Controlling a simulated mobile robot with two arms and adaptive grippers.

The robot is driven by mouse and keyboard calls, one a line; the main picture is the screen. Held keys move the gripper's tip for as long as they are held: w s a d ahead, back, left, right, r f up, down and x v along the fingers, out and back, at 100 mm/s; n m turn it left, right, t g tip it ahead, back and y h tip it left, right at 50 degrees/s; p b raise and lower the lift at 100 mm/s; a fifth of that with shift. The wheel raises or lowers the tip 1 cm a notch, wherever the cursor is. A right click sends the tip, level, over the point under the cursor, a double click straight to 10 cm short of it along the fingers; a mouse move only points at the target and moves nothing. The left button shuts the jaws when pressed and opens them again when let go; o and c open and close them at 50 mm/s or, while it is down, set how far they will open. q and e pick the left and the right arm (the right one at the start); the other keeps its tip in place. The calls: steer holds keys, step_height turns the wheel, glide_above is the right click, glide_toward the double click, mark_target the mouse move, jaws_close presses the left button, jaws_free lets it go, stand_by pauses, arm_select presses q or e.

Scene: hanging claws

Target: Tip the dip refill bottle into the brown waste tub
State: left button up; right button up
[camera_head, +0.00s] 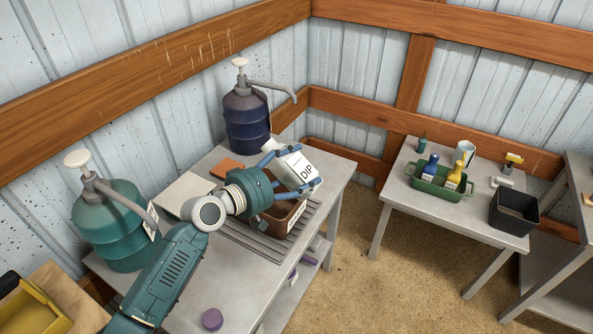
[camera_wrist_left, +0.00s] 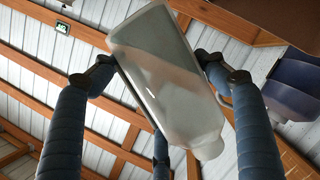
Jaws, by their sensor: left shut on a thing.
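My left gripper (camera_head: 297,168) is shut on the dip refill bottle (camera_head: 297,172), a whitish bottle with a "DIP" label. Its blue fingers lie along both sides of the bottle, which is tilted. In the left wrist view the bottle (camera_wrist_left: 165,75) is translucent, with a darker area inside and its narrow neck towards the lower right. The brown waste tub (camera_head: 278,226) sits on the left table, below and partly behind the gripper and bottle. Its inside is mostly hidden, and I cannot tell whether anything is pouring. My right gripper is not in view.
A teal pump container (camera_head: 112,232) and a dark blue one (camera_head: 246,122) stand on the left table (camera_head: 215,280), with a purple round piece (camera_head: 212,320) near its front. The right table holds a green caddy (camera_head: 437,188) with bottles and a black bin (camera_head: 512,212).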

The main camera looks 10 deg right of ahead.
arm_select(q)
steer(key=shift+n, duration=0.3)
steer(key=shift+s+d+f, duration=0.1)
steer(key=shift+d+f+n+h+b, duration=0.15)
steer(key=shift+n+h+b, duration=0.2)
steer(key=shift+b, duration=0.3)
steer(key=shift+n, duration=0.25)
steer(key=shift+f+b, duration=0.2)
steer(key=shift+b, duration=0.3)
steer(key=shift+n, duration=0.3)
